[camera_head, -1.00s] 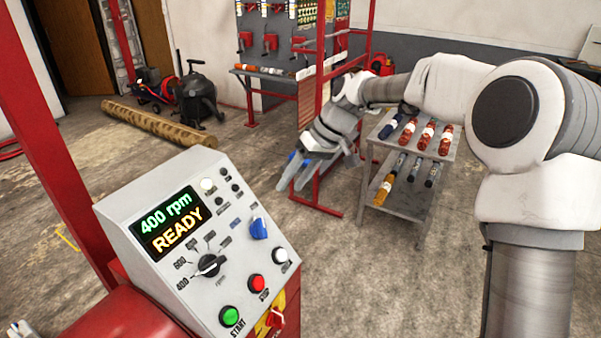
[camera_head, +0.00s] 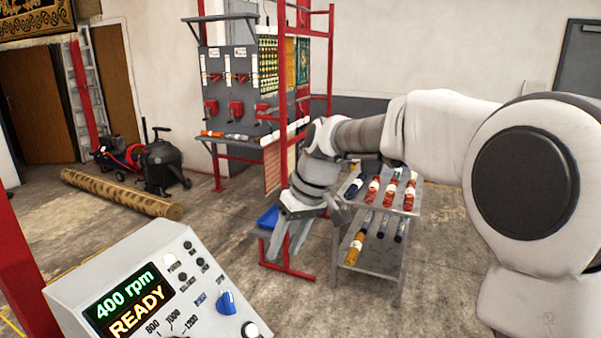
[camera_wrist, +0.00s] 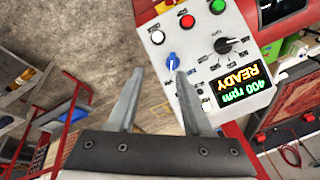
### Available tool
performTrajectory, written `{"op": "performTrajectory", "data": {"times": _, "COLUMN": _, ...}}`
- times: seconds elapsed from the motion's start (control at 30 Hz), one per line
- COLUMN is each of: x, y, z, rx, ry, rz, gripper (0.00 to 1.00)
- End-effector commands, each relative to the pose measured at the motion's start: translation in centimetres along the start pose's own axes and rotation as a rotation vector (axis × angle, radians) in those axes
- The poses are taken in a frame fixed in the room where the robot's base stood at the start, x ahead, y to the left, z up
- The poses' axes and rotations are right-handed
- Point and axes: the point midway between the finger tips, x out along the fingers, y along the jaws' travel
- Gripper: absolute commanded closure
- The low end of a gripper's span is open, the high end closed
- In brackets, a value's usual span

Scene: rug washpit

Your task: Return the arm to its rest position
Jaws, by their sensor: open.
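My gripper (camera_head: 270,238) is open and empty, at the end of my outstretched arm in the middle of the head view. Its fingers point down and to the left, above the floor between the control panel and the shelf cart. In the wrist view my gripper (camera_wrist: 158,88) shows two parted fingers with nothing between them. The control panel (camera_head: 165,255) stands at the lower left, its display reading "400 rpm READY". In the wrist view the panel (camera_wrist: 200,60) appears upside down beyond the right finger, with green, red and white buttons and a blue knob.
A grey two-tier cart (camera_head: 372,262) with several bottles stands behind my gripper. A red-framed rack (camera_head: 232,85) with red fittings stands further back.

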Motion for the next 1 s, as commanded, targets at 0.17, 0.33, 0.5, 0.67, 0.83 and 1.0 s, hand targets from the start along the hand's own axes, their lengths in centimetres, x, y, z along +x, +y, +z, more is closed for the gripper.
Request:
{"op": "performTrajectory", "data": {"times": 0.17, "x": -3.3, "y": 0.1, "z": 4.9, "rx": 0.084, "ry": 0.017, "rz": 0.144, "gripper": 0.50}}
{"op": "performTrajectory", "data": {"times": 0.33, "x": -5.9, "y": 0.3, "z": 9.9, "rx": 0.178, "ry": 0.053, "rz": 0.256, "gripper": 0.50}}
{"op": "performTrajectory", "data": {"times": 0.5, "x": -7.9, "y": 0.3, "z": 15.2, "rx": 0.276, "ry": 0.107, "rz": 0.345, "gripper": 0.50}}
{"op": "performTrajectory", "data": {"times": 0.67, "x": -9.0, "y": 0.2, "z": 20.2, "rx": 0.372, "ry": 0.172, "rz": 0.404, "gripper": 0.50}}
{"op": "performTrajectory", "data": {"times": 0.83, "x": -9.0, "y": -0.1, "z": 24.9, "rx": 0.462, "ry": 0.242, "rz": 0.436, "gripper": 0.50}}
{"op": "performTrajectory", "data": {"times": 1.0, "x": -8.5, "y": -0.2, "z": 27.6, "rx": 0.516, "ry": 0.289, "rz": 0.445, "gripper": 0.50}}
